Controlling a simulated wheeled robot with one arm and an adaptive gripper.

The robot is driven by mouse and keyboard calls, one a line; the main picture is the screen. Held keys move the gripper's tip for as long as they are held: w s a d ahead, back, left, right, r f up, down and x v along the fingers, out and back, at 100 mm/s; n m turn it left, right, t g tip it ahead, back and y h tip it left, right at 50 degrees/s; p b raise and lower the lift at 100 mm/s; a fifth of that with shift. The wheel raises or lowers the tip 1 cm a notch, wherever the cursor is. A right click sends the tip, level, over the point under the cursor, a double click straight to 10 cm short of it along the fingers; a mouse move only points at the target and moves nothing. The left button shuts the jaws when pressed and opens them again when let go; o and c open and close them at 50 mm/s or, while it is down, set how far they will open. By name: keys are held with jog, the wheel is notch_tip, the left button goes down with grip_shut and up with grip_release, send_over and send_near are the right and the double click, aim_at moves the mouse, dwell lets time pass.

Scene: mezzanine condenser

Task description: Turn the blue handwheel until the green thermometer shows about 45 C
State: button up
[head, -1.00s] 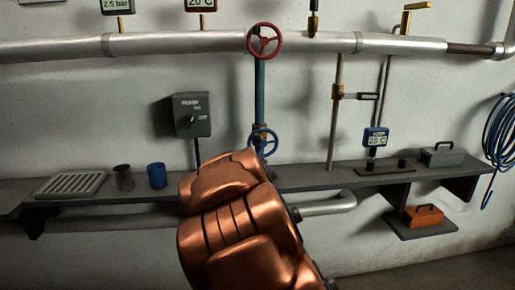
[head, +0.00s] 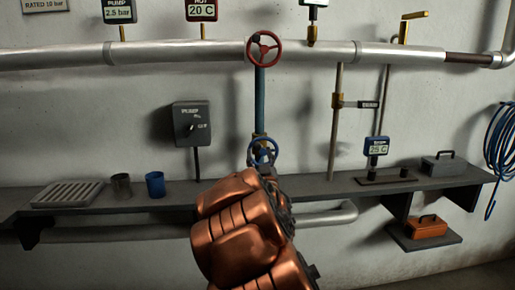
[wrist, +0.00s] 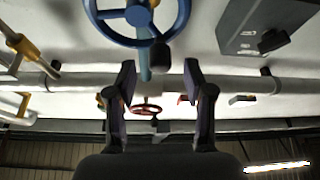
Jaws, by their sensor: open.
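The blue handwheel (head: 263,151) sits low on the vertical blue pipe, just above the shelf. In the wrist view its blue rim (wrist: 125,42) shows at the top, partly cut off, with a dark knob on it. My gripper (wrist: 158,75) is open and empty, its two fingers pointing up towards the wheel's lower rim, apart from it in the picture. In the head view my copper arm hides most of my gripper. A gauge (head: 313,4) with a dark greenish frame is cut off at the top edge; its reading is hidden.
A red handwheel (head: 263,46) is on the upper pipe. A blue-framed display (head: 376,146) reads about 25 C. A grey pump switch box (head: 191,124) is left of the blue wheel. A blue cup (head: 155,184), a dark cup (head: 121,186) and a grate (head: 67,194) lie on the shelf.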

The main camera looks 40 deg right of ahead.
aim_at(258, 150)
jog(key=shift+x, duration=2.15)
jog(key=shift+f, duration=0.1)
jog(key=shift+c, duration=0.2)
grip_shut()
